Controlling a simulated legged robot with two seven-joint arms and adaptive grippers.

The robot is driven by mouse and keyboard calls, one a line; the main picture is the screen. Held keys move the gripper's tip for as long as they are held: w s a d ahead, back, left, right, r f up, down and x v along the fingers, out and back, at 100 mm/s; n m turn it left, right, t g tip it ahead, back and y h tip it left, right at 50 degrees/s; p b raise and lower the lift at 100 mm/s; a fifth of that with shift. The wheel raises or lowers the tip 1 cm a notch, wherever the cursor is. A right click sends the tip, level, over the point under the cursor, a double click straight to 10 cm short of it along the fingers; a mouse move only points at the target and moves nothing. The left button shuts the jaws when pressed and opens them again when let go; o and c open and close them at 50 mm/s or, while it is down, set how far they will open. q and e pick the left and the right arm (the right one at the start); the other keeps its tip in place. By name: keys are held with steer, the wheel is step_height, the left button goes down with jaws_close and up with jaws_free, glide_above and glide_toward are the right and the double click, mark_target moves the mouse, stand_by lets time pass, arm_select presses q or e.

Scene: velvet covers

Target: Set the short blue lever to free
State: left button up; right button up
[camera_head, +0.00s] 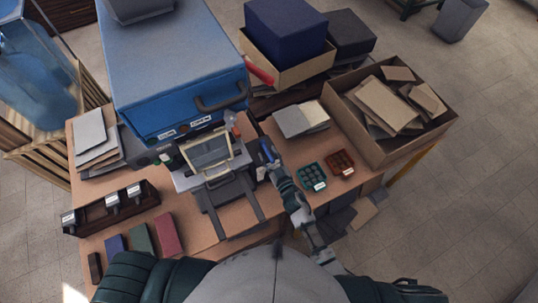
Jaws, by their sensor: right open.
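A small bright blue piece, which looks like the short blue lever (267,155), shows at the right side of the machine. My right gripper (265,160) is at this same spot, open, with its arm coming up from below. The gripper covers part of the blue piece, and I cannot tell whether they touch. The lever's setting is too small to read. The machine has a pale framed plate (208,152) and two dark rails (233,208) towards me. My left gripper is not in view; only a dark green part of my left arm shows at lower left.
A large blue cabinet (178,75) with a dark handle stands behind the machine. A dark rack (112,207) and coloured covers (141,240) lie left. Green (312,177) and brown (341,163) trays, grey sheets (301,119) and a cardboard box (388,155) stand right.

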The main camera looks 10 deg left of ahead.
steer(key=v, duration=1.2)
